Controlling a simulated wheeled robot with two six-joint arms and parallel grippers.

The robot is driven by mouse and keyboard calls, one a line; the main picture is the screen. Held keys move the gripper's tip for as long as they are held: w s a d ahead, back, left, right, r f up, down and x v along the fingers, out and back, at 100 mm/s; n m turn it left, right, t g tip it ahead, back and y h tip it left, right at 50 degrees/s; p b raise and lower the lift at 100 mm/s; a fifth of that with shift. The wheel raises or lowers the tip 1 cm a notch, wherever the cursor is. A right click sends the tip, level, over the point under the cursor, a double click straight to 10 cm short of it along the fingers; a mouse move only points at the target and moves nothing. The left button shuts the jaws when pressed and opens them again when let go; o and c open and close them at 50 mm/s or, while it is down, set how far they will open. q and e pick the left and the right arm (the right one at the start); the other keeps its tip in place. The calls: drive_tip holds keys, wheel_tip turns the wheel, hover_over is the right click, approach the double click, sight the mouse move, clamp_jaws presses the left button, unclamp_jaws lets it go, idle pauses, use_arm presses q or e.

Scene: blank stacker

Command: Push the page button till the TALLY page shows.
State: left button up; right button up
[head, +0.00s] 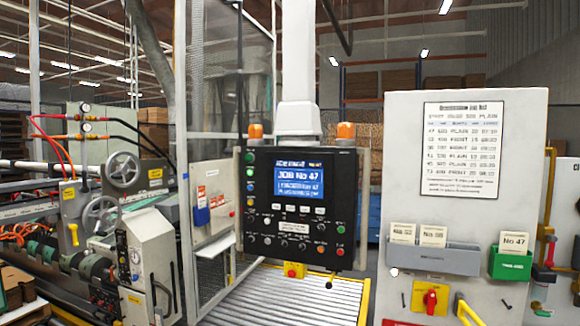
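The black control panel (344,200) hangs upright from a pale column in the middle of the head view. Its blue screen (299,188) reads "JOB No 47" in large letters, with smaller lines below that are hard to read. The word TALLY cannot be made out on it. A row of small white keys (290,208) sits just under the screen; their labels are too small to read, so I cannot tell which is the page button. Neither of my grippers shows in this view.
A grey cabinet (390,150) at the right carries a printed sheet (461,150), a grey card holder (430,257), a green holder (512,264) with card "No 47", and a red knob on yellow (431,298). A roller conveyor (280,300) lies below the panel. Machinery stands left.

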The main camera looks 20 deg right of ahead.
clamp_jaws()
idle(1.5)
